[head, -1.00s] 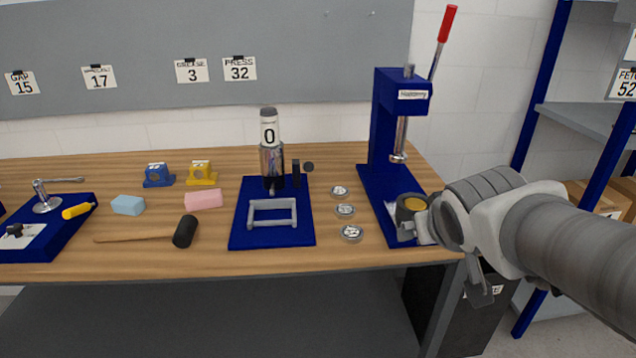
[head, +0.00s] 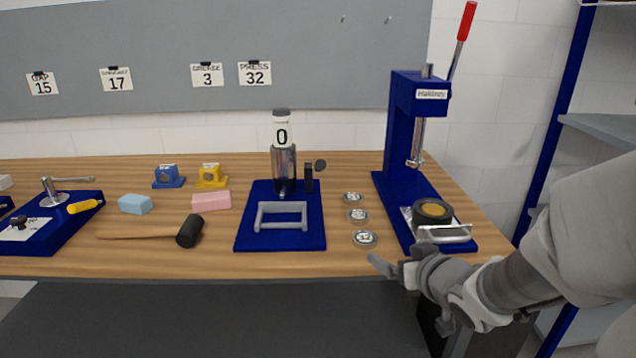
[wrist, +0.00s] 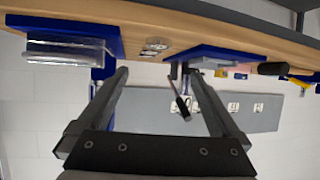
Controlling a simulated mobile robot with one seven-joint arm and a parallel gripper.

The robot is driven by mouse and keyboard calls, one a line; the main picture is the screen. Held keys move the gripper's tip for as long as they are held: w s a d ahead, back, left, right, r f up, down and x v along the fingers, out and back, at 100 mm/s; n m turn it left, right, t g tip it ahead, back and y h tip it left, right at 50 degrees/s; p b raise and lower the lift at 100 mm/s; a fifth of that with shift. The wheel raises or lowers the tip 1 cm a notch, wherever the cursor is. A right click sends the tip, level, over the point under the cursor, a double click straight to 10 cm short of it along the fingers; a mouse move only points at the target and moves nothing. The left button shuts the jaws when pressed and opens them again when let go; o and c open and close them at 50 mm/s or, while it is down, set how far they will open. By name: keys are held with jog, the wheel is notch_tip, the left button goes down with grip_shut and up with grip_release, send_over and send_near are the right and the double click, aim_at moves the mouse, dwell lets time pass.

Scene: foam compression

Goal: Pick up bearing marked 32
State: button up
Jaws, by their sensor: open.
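Three small round metal bearings stand in a column on the wooden table: the back one (head: 352,198), the middle one (head: 358,215) and the front one (head: 364,238). Their markings are too small to read. They also show bunched together in the upside-down wrist view (wrist: 154,47). My gripper (head: 390,264) is just off the table's front edge, nearest the front bearing but apart from it. In the wrist view my gripper (wrist: 154,75) has its two fingers spread with nothing held between them.
A blue press (head: 402,130) with a red-tipped lever stands right of the bearings. A blue-based fixture (head: 281,240) with a grey frame is on their left. Further left lie a mallet (head: 189,231) and pink (head: 211,201) and blue blocks (head: 135,204). A card reading "PRESS 32" (head: 255,74) hangs behind.

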jog(key=shift+w+p, duration=0.8)
jog(key=shift+p, duration=0.95)
jog(key=p, duration=0.3)
send_near(365, 238)
jog(key=w, duration=0.1)
jog(key=shift+f+x, duration=0.25)
jog(key=shift+x, duration=3.2)
jog(key=shift+s, duration=0.15)
jog(key=c, duration=1.5)
